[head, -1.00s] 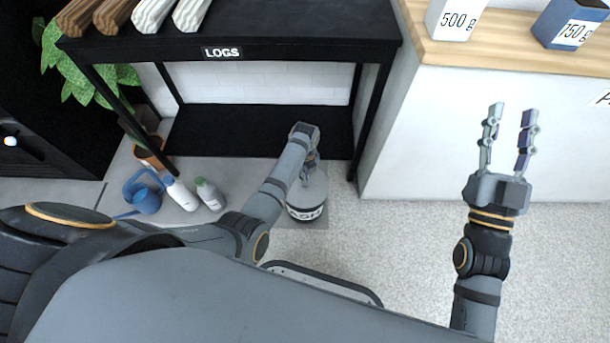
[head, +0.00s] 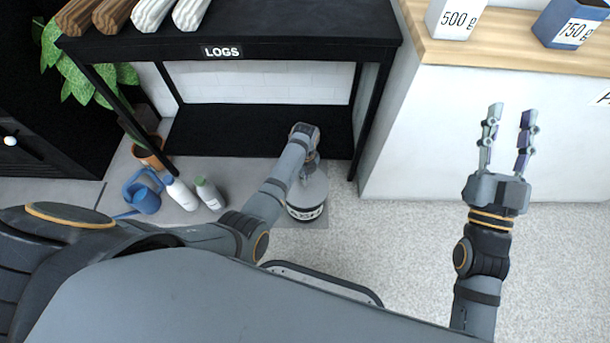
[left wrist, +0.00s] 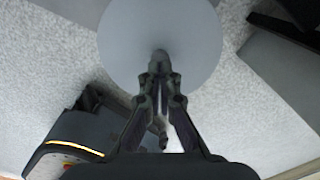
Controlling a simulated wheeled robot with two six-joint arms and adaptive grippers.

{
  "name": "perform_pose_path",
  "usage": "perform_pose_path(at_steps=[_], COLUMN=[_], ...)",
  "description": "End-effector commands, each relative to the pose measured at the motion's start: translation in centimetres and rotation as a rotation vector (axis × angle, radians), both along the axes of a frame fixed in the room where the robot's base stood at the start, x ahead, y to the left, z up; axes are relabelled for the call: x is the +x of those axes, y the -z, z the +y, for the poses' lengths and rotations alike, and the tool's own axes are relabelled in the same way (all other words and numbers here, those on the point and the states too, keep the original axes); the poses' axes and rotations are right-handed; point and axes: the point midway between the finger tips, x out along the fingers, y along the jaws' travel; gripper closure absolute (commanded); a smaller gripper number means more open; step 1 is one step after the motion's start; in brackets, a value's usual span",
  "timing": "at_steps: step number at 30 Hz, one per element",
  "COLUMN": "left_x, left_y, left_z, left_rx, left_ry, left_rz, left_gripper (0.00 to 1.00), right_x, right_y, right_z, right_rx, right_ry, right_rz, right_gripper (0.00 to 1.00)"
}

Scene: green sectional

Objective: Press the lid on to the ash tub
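My left gripper (head: 311,170) points down at the lid's middle. In the left wrist view the lid (left wrist: 190,35) is a plain disc, and the left gripper's fingers (left wrist: 161,78) come together at its small dark knob (left wrist: 159,58). The tub is hidden below the lid there. My right gripper (head: 508,140) is open and empty, away to the right.
A black LOGS shelf (head: 300,50) stands behind the tub, its legs close by. A blue watering can (head: 143,194) and two bottles (head: 207,192) stand left of the tub. A white counter (head: 480,130) is at the right. The floor right of the tub is clear.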

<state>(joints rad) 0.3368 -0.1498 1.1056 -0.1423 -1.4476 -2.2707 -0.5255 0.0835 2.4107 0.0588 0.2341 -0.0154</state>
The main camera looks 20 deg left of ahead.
Motion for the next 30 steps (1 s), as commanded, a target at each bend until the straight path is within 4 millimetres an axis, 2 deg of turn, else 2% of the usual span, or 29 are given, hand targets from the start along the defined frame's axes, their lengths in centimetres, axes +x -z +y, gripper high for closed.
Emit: perform_pose_path(at_steps=[30], left_x=[0.0], left_y=[1.6], left_z=[0.0], left_rx=[0.000], left_ry=[0.000], left_rz=[0.000], left_gripper=[1.00], right_x=[0.0], right_y=[0.8], right_z=[0.0], right_rx=[0.000], right_ry=[0.000], right_rz=[-0.002], right_gripper=[0.62])
